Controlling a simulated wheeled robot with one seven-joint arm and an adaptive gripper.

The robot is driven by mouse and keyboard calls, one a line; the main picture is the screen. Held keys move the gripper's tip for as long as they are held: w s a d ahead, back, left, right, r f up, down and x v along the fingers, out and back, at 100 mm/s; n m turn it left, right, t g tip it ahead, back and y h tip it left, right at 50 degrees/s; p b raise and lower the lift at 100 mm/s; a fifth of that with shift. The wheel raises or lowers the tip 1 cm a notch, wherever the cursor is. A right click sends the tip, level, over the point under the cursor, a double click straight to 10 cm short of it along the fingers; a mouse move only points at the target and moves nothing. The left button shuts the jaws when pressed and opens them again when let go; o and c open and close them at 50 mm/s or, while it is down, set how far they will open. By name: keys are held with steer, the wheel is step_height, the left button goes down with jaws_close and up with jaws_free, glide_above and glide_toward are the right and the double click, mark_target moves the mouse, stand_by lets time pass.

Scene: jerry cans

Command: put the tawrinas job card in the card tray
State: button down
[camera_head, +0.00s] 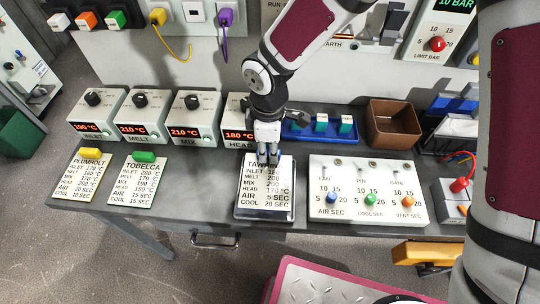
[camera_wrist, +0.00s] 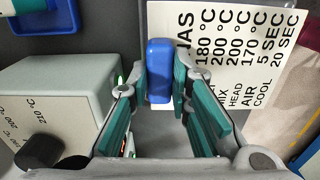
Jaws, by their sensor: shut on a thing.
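The Tawrinas job card (camera_head: 265,188) is a white printed card with a blue tab, in front of the dial boxes; in the wrist view the card (camera_wrist: 232,45) reaches to the upper right. My gripper (camera_head: 268,156) is at the card's top edge. In the wrist view my gripper's teal pads (camera_wrist: 165,88) are shut on the blue tab (camera_wrist: 159,65). The card tray (camera_head: 264,214) shows as a dark, pale-edged shape under the card's lower edge. The card covers most of it, and I cannot tell whether the card touches its floor.
The Plumholt card (camera_head: 82,178) and Tobelca card (camera_head: 138,182) lie to the left on the grey bench. A white switch panel (camera_head: 367,188) stands close on the right. Dial boxes (camera_head: 195,117) line the back, with a blue rack (camera_head: 320,128) and brown bin (camera_head: 394,122) behind.

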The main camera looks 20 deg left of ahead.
steer(key=shift+f+b, duration=0.85)
steer(key=shift+f, duration=0.8)
steer(key=shift+f, duration=0.1)
steer(key=shift+f, duration=0.1)
steer(key=c, duration=1.5)
jaws_free()
steer(key=shift+o, duration=0.2)
step_height(320, 180, up, 12)
steer(key=shift+r, duration=0.2)
